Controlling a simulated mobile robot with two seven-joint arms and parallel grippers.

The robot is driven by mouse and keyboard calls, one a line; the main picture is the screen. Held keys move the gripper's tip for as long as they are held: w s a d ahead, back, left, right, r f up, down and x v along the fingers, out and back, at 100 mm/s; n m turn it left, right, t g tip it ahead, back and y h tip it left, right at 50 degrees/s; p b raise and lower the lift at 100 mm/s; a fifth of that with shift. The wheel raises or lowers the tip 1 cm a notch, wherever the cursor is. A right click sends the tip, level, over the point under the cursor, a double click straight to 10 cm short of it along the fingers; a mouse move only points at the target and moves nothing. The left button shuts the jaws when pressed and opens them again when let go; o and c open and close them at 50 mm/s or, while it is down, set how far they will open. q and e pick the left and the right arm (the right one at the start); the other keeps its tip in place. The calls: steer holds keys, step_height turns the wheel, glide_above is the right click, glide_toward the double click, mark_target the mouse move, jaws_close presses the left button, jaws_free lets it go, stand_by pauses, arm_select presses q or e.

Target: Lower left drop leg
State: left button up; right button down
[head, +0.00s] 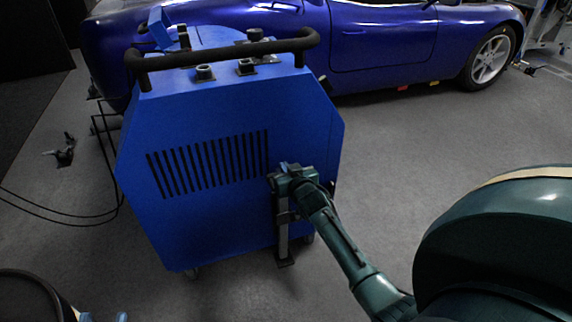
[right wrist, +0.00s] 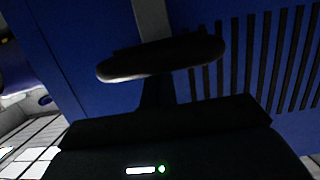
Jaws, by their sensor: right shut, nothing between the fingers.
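The blue dynamometer cabinet (head: 220,215) stands on the floor with its slotted panel toward me. A grey drop leg (head: 282,238) runs down the right part of that panel and ends in a dark flat foot (head: 286,263) close to the floor; I cannot tell if it touches. My right gripper (head: 283,174) is shut and empty at the leg's upper end, which it partly hides. In the right wrist view a grey upright bar (right wrist: 152,18), likely the leg, stands behind a dark rounded bar. I cannot tell if the gripper touches the leg. My left gripper is not in view.
A black push handle (head: 225,55) and several dark fittings are on top of the cabinet. A blue car (head: 385,45) is close behind. Black cables (head: 60,215) lie on the floor at left. The floor right of the cabinet is clear apart from my arm.

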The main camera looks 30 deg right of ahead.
arm_select(q)
steer(key=shift+w+d+f+h+b, duration=0.1)
steer(key=shift+d+h+b, duration=0.3)
steer(key=shift+b, duration=0.65)
arm_select(e)
step_height(320, 180, down, 6)
